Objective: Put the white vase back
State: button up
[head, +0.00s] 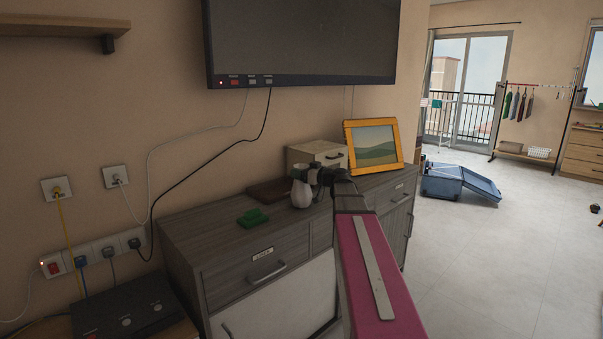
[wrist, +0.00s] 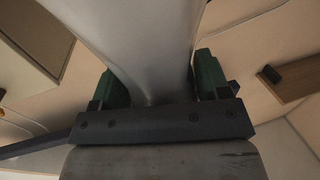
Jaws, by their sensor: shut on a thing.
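The white vase (head: 301,192) is upright at the top of the grey dresser (head: 190,234), near its front edge in the head view. My gripper (head: 312,176) is at the vase's upper part, with my pink arm reaching in from the lower right. In the wrist view the vase (wrist: 135,40) fills the middle, and my gripper's green fingers (wrist: 155,80) are shut on it from both sides. I cannot tell whether the vase's base touches the dresser top.
A green object (head: 252,217) lies left of the vase. A screen (head: 300,40) hangs above. Bare dresser top shows at the left.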

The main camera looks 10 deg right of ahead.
jog(key=o, duration=1.4)
jog(key=shift+f, duration=0.15)
jog(key=shift+o, duration=0.2)
jog(key=shift+s+d, duration=0.2)
jog(key=shift+s, duration=0.1)
jog(key=v, duration=1.1)
jog(key=shift+d, duration=0.15)
